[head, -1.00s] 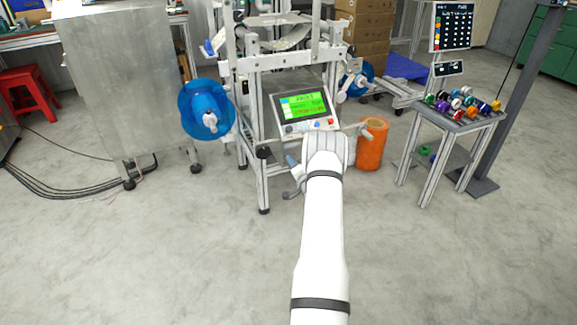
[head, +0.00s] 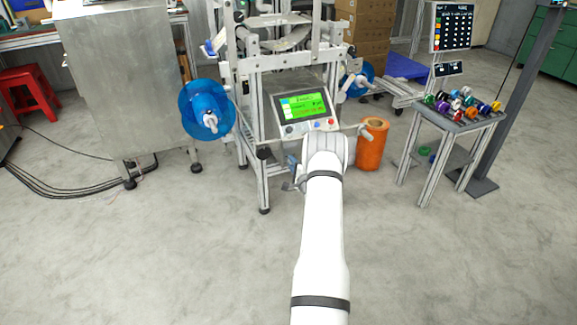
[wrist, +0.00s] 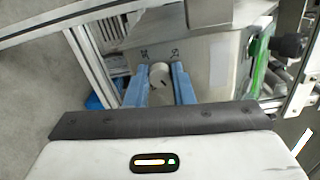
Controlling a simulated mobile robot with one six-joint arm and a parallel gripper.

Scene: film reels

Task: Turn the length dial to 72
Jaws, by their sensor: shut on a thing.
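The length dial (wrist: 160,74) is a light grey round knob with a dark mark, on a pale panel in the wrist view. My gripper (wrist: 158,70) has its blue fingers on either side of the dial, shut on it. Small dark markings show on the panel above the dial. In the head view my white arm hides the dial, and only part of my gripper (head: 293,165) shows left of the arm's end. The control box's green screen (head: 304,105) is lit, its text too small to read.
The machine frame (head: 262,165) stands around the control box. A blue reel (head: 190,95) is at its left and an orange roll (head: 374,135) at its right. A small table (head: 450,125) with several colourful reels stands farther right. The floor in front is clear.

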